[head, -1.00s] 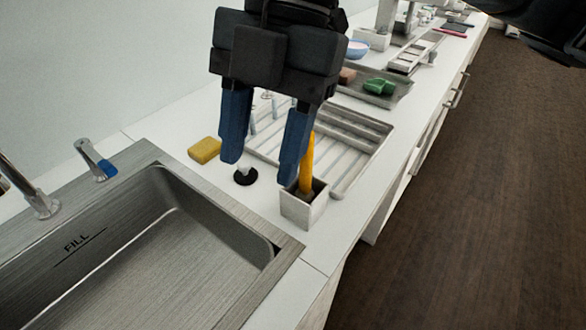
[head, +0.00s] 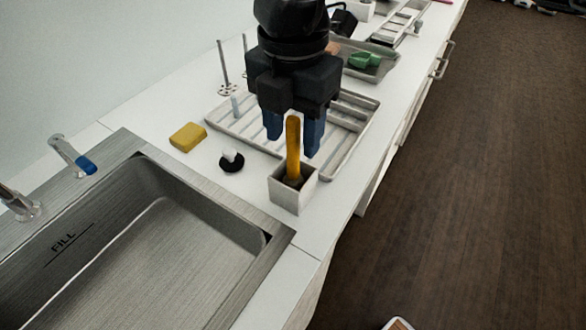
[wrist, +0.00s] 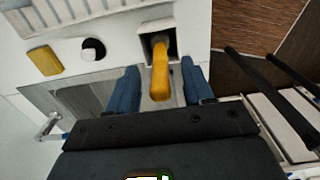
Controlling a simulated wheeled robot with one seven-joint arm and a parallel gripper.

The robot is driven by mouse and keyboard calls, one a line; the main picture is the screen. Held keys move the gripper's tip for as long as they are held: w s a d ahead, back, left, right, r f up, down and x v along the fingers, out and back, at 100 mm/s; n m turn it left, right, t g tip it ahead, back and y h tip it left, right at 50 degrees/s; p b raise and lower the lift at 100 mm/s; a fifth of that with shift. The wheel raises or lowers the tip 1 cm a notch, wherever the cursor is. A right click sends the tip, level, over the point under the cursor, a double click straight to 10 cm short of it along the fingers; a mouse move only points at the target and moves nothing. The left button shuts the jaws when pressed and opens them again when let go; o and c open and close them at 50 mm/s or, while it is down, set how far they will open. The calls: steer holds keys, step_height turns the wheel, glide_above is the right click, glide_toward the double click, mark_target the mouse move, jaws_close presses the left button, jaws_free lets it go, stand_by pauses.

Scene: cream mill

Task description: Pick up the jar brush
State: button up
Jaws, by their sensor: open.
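The jar brush (head: 293,146) has a yellow-orange handle and stands upright in a small white square holder (head: 287,196) on the counter, to the right of the sink. Its lower end is hidden inside the holder. My gripper (head: 294,143) has blue fingers and is open, pointing down, above and behind the handle in the head view. In the wrist view the brush handle (wrist: 160,75) shows between the two blue fingers of my gripper (wrist: 161,80), apart from both. The holder (wrist: 155,29) is just ahead of the fingertips there.
A steel sink (head: 150,240) fills the left front. A yellow sponge (head: 187,137) and a black-and-white knob-like item (head: 231,161) lie left of the holder. A white ribbed drying rack (head: 345,155) is behind it. A tray with a green item (head: 364,60) stands farther back.

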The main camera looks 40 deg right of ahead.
steer(key=shift+f, duration=0.35)
steer(key=shift+c, duration=0.3)
jaws_close()
